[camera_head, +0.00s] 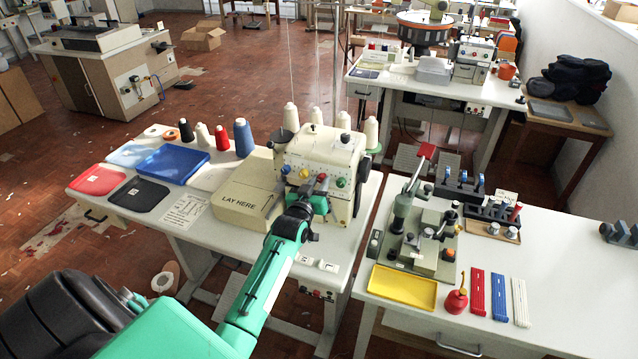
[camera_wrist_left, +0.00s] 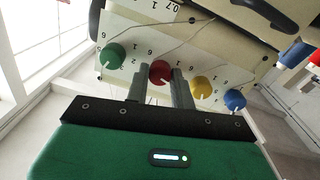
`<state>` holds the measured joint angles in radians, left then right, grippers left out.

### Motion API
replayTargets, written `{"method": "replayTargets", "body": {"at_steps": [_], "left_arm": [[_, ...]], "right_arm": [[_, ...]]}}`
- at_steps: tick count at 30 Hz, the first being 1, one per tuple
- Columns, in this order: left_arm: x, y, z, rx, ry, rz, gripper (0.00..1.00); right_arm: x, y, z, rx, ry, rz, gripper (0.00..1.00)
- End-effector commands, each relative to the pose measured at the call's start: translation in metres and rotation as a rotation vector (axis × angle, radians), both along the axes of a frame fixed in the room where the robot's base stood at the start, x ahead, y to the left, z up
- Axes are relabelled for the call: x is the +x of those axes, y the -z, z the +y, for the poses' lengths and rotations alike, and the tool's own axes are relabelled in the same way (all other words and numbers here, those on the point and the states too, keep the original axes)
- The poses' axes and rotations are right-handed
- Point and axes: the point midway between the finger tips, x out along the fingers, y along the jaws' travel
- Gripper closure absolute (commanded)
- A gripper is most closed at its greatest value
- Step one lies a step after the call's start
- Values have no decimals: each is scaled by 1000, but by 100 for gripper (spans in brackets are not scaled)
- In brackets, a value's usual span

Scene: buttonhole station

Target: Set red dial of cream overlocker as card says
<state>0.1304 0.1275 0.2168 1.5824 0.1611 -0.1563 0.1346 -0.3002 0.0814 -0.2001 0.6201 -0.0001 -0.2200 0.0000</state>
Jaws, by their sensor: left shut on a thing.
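The cream overlocker (camera_head: 322,150) stands on the left table with a row of coloured dials on its front. My left gripper (camera_head: 318,185) is in front of that row and covers most of the red dial there. In the left wrist view the red dial (camera_wrist_left: 159,71) sits between the two fingers of my left gripper (camera_wrist_left: 160,84), which is shut on it. A pale pointer mark shows on the dial's lower edge, with printed numbers around it. A printed white card (camera_head: 184,211) lies on the table at left; its text is too small to read. My right gripper is out of view.
The green dial (camera_wrist_left: 112,56), yellow dial (camera_wrist_left: 200,87) and blue dial (camera_wrist_left: 235,100) flank the red one closely. A cream "LAY HERE" extension (camera_head: 246,204), thread cones and trays (camera_head: 172,163) fill the table. Another table with a yellow tray (camera_head: 403,287) stands at right.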

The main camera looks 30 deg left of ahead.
Motion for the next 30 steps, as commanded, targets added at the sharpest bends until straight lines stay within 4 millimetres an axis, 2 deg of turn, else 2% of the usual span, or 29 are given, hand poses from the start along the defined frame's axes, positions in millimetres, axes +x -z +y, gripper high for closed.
{"method": "replayTargets", "body": {"at_steps": [17,18,20,21,30], "left_arm": [[0,3,-1,-30,1,-2,99],[-1,3,-1,-29,1,-1,68],[0,3,-1,-29,1,-2,56],[0,2,-1,-29,1,-3,54],[-2,1,-1,-29,0,-5,54]], "right_arm": [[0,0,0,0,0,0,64],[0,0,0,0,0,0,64],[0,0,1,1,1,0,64],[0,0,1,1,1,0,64],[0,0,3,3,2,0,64]]}}
